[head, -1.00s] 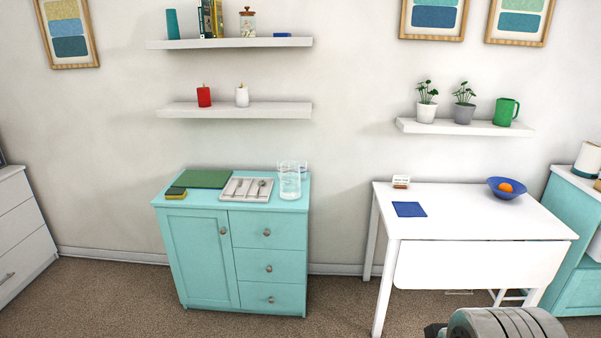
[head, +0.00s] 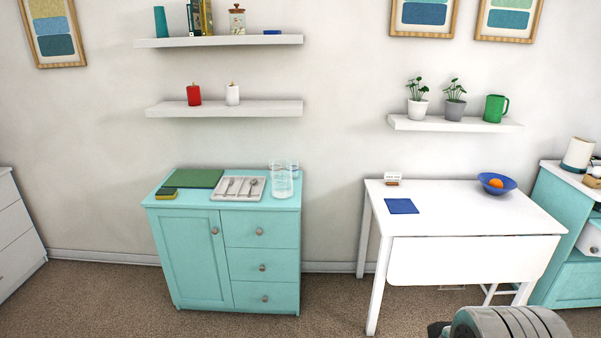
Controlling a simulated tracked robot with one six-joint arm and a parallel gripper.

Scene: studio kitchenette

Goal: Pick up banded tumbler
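Clear glass tumblers (head: 282,182) stand upright at the right end of the teal cabinet's top. They overlap in the picture, one in front and at least one behind. The front one seems to have faint bands, but I cannot tell for sure which is the banded tumbler. My gripper is not in view. Only a grey ribbed part of my arm shows at the bottom right, far from the glasses.
A cutlery tray (head: 238,187), a green board (head: 193,178) and a sponge (head: 168,193) share the teal cabinet (head: 190,250). A shelf (head: 225,108) with two candles hangs above. A white table (head: 460,210) stands to the right. Carpet in front of the cabinet is clear.

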